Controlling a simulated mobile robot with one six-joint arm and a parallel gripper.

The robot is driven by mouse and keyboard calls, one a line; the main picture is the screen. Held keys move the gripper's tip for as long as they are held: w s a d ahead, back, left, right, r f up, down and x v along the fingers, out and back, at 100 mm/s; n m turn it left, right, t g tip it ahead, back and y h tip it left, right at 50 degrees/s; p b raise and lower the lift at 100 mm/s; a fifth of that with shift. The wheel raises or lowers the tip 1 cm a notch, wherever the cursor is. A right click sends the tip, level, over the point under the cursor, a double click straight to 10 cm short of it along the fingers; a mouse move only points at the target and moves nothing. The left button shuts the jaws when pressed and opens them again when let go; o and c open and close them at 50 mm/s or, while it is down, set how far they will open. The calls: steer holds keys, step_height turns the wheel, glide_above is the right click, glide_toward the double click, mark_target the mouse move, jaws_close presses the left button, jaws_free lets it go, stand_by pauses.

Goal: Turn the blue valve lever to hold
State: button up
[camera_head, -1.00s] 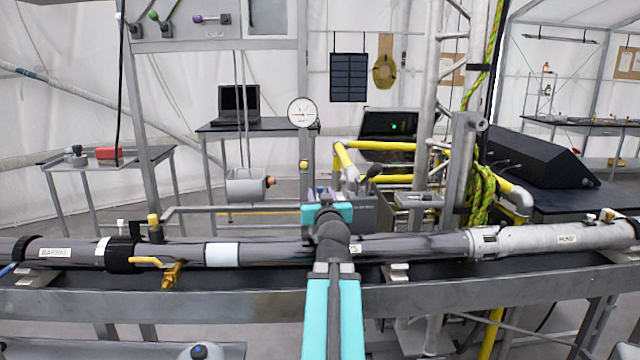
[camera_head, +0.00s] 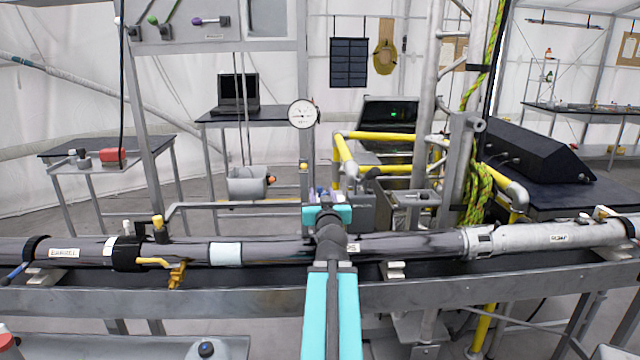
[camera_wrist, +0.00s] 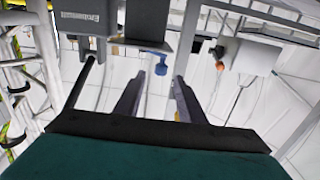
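My gripper (camera_wrist: 159,84) is open in the wrist view, its two dark fingers apart with nothing between them. A small blue lever-like part (camera_wrist: 160,65) shows beyond the fingertips, between them in the picture and apart from them. It is close to a grey box; its setting cannot be read. In the head view, my teal wrist (camera_head: 328,214) reaches over the long pipe and hides the fingers. Small blue-purple parts (camera_head: 318,194) show just behind it. Another blue handle (camera_head: 14,272) lies at the pipe's far left end.
The long dark pipe (camera_head: 285,252) on its metal rail crosses in front of me. Yellow rails (camera_head: 380,137) and a post with rope stand right of my gripper.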

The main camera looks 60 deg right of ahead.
mark_target(321, 189)
steer(key=p+x, duration=0.1)
steer(key=x, duration=0.2)
steer(key=shift+d+p, duration=0.1)
steer(key=shift+p, duration=0.25)
steer(key=shift+x, duration=1.2)
